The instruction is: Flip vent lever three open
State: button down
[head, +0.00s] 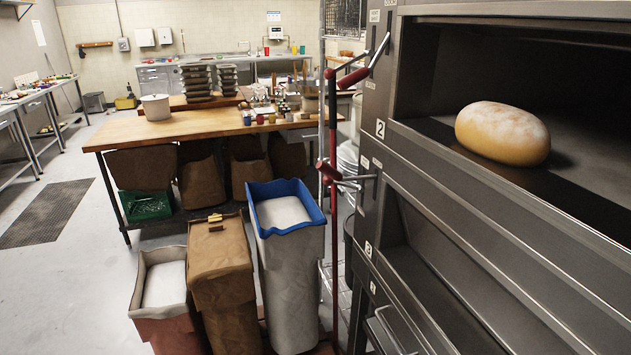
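Two vent levers with red grips and steel rods stick out from the left edge of the steel oven front (455,228). The upper lever (353,77) slopes down to the left from its mount. The lower lever (329,171) lies closer to level, its grip tilted slightly. A plate reading 2 (380,129) sits between them. Another number plate (368,249) is below the lower lever, too small to read surely. Small label plates by the levers are not legible, so I cannot tell which lever is three. My gripper is not in view.
A loaf (503,133) lies in the open upper oven deck. A red upright pole (333,235) stands by the levers. A blue-rimmed bin (287,215), a brown sack (219,265) and another bin (163,285) crowd the floor left of the oven. A wooden table (190,126) stands behind.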

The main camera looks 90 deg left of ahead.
aim_at(327, 180)
jog(key=u, duration=3.1)
jog(key=i, duration=0.85)
